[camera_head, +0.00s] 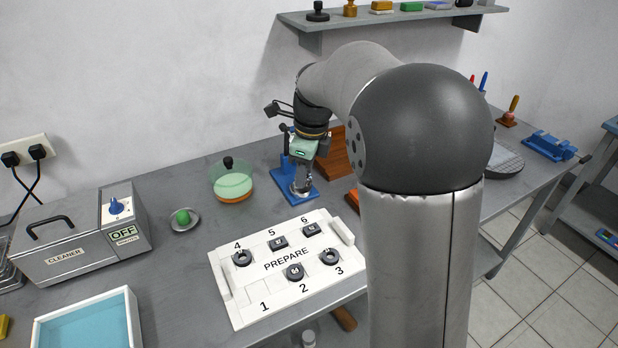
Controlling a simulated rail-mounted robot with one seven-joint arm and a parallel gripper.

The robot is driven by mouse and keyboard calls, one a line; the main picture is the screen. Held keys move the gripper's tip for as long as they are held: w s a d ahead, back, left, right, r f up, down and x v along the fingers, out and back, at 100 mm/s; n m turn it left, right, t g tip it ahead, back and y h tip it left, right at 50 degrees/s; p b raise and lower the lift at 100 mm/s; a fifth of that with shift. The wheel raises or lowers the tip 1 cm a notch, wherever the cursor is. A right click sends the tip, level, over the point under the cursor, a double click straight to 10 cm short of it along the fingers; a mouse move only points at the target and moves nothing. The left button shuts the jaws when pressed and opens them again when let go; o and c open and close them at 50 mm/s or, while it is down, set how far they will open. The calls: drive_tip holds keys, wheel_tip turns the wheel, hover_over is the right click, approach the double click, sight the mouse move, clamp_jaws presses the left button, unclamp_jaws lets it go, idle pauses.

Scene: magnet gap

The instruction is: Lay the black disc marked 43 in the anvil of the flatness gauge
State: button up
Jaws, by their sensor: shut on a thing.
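My gripper (302,188) points down over the blue stand of the flatness gauge (282,181), at the middle of the bench. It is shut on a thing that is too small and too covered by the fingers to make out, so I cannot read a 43. The gauge's anvil is hidden behind the fingers. I cannot tell whether the held thing touches the anvil. The white PREPARE tray (258,293) stands in front of the gauge. Dark pieces sit at its places 2 to 6, and place 1 is bare. Their marks are too small to read.
A lidded glass dish (233,184) stands just left of the gauge, with a small dish holding a green thing (183,218) further left. The cleaner box (75,238) and a blue-filled tray (90,325) are at the left.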

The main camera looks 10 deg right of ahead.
drive_tip(key=w+f+p, duration=0.1)
drive_tip(key=w+f, duration=0.2)
drive_tip(key=w, duration=0.1)
drive_tip(key=w+d+f+p, duration=0.1)
drive_tip(key=w+f, duration=0.1)
drive_tip(key=w, duration=0.2)
drive_tip(key=w+f+p, duration=0.1)
drive_tip(key=w+f, duration=0.2)
drive_tip(key=w, duration=0.1)
drive_tip(key=shift+d+f, duration=0.3)
drive_tip(key=shift+d, duration=0.05)
drive_tip(key=shift+w+f, duration=0.25)
drive_tip(key=shift+f, duration=1.75)
drive_tip(key=shift+f, duration=0.2)
drive_tip(key=o, duration=1)
drive_tip(key=shift+o, duration=0.4)
